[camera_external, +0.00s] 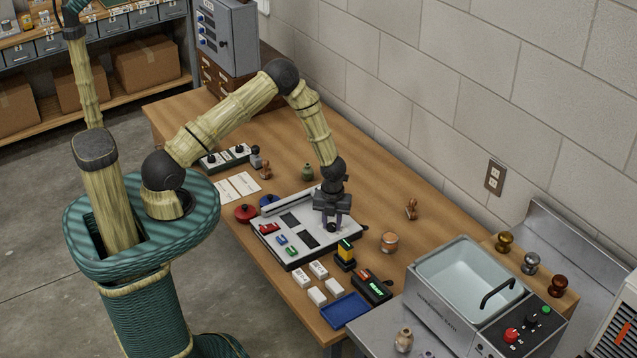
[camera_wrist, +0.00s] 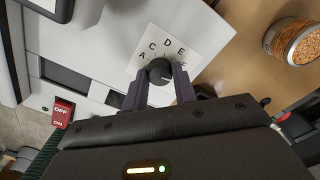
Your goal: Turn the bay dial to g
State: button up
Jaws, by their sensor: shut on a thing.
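The bay dial (camera_wrist: 160,70) is a dark round knob on a white card with letters, on the light grey panel (camera_wrist: 102,40) in the wrist view. Letters A, C, D and E show around its far side; the g is not visible, and I cannot tell where the pointer sits. My gripper (camera_wrist: 160,83) is shut on the dial, one finger on each side. In the external view my gripper (camera_external: 332,220) points down at the right end of the panel (camera_external: 290,252), mostly hiding the dial.
A red OFF/ON switch (camera_wrist: 62,112) is on the panel. A jar of orange grains (camera_wrist: 295,42) stands to the right. A sink unit (camera_external: 450,300) is at right.

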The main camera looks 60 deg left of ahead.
aim_at(332, 225)
jog(key=shift+w, duration=0.1)
jog(key=o, duration=1)
jog(key=shift+c, duration=0.2)
jog(key=shift+r, duration=0.1)
notch_tip(332, 225, up, 17)
jog(key=b, duration=0.1)
jog(key=shift+r, duration=0.15)
jog(key=s+a+r+n+t, duration=0.1)
jog(key=s+a+r+n, duration=0.2)
jog(key=s+n, duration=0.6)
jog(key=s+a+r+n+t, duration=0.1)
jog(key=s+a+r+n, duration=0.3)
jog(key=n, duration=1.4)
jog(key=s+r, duration=0.3)
jog(key=s, duration=0.2)
jog(key=shift+a+t, duration=0.25)
jog(key=shift+t, duration=0.05)
